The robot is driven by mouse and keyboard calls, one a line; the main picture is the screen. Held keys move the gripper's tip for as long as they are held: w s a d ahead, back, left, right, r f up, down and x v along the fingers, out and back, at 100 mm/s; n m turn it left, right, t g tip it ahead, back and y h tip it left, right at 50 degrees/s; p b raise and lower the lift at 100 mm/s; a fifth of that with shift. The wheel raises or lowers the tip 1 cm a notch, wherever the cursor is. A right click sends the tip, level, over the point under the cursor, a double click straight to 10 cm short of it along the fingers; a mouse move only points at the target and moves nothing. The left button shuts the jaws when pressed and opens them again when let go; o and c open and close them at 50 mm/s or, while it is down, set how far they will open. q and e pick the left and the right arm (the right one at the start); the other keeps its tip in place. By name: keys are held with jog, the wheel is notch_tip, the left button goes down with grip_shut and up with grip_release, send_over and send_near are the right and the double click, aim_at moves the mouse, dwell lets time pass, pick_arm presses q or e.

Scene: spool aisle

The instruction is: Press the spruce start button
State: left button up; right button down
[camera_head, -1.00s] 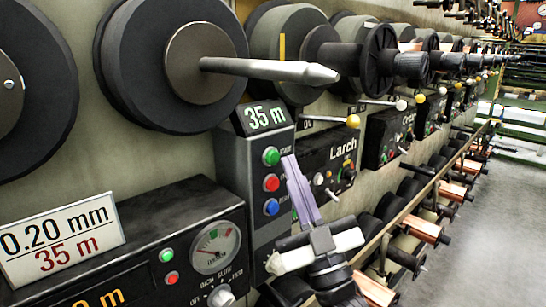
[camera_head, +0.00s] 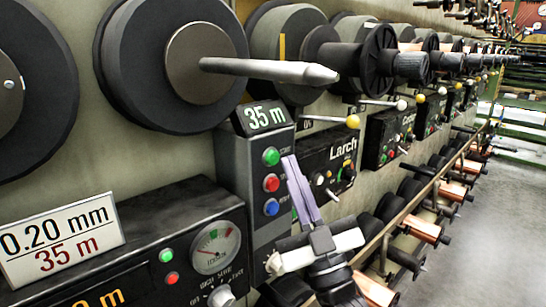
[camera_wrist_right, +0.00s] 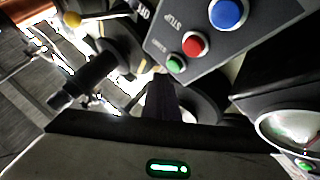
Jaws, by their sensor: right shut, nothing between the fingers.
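A grey control box (camera_head: 242,185) carries a green button (camera_head: 270,156), a red button (camera_head: 271,183) and a blue button (camera_head: 271,207) in a column. No spruce name is readable on it. In the right wrist view the green button (camera_wrist_right: 175,64) has a start label beside it, and the red button (camera_wrist_right: 195,44) a stop label. My right gripper (camera_head: 289,160) is shut and empty, its purple fingers pointing up. Its tips appear just right of the green button; I cannot tell whether they touch anything. My left gripper is not in view.
A display reading 35 m (camera_head: 265,117) tops the box. A large dark spool with a pointed grey spindle (camera_head: 270,70) juts out above. A dial panel (camera_head: 215,250) stands left, the Larch panel (camera_head: 335,170) right. Open floor (camera_head: 480,240) lies at far right.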

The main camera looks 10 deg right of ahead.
jog(key=shift+w+a, duration=0.1)
dwell(0.6)
jog(key=shift+w+a, duration=0.2)
jog(key=shift+w, duration=0.1)
